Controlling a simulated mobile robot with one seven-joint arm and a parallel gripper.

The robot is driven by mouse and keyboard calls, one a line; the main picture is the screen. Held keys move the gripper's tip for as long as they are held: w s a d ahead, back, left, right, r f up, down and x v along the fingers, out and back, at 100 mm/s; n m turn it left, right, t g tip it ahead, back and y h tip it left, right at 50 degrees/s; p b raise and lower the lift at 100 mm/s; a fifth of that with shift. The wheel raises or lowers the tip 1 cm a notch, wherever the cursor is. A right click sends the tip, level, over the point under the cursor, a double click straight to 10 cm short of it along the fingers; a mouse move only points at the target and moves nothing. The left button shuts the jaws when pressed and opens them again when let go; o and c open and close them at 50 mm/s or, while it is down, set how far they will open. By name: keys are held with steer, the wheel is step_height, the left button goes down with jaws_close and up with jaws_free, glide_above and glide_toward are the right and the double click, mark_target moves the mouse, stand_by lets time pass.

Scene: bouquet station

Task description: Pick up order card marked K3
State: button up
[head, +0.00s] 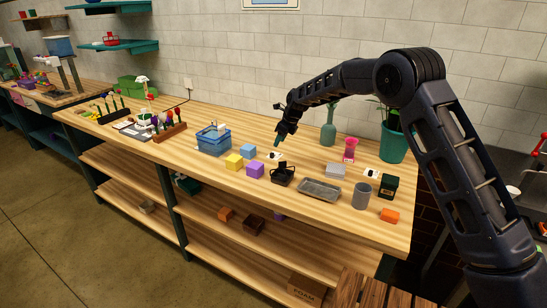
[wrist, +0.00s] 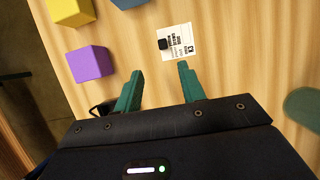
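A white order card (wrist: 180,40) with black print lies flat on the wooden bench in the wrist view, just beyond my fingertips. A small black block or clip sits on its left part. The print is too small to read surely. In the head view this card (head: 276,156) lies below my gripper (head: 279,140). My gripper (wrist: 160,70) shows two green fingers, spread apart with nothing between them, above the bench. Another white card (head: 372,173) lies farther right; its marking cannot be read.
A purple block (head: 255,168), yellow block (head: 234,161) and blue block (head: 248,151) stand left of the card. A black basket (head: 282,175) is in front. A green vase (head: 328,133) and pink cup (head: 350,149) stand to the right.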

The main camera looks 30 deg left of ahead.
mark_target(274, 158)
steer(key=x, duration=0.4)
steer(key=shift+w+x, duration=0.2)
steer(key=shift+x, duration=1.1)
steer(key=shift+w+x, duration=0.2)
steer(key=shift+x, duration=1.15)
steer(key=shift+a, duration=0.1)
steer(key=shift+c, duration=0.2)
jaws_close()
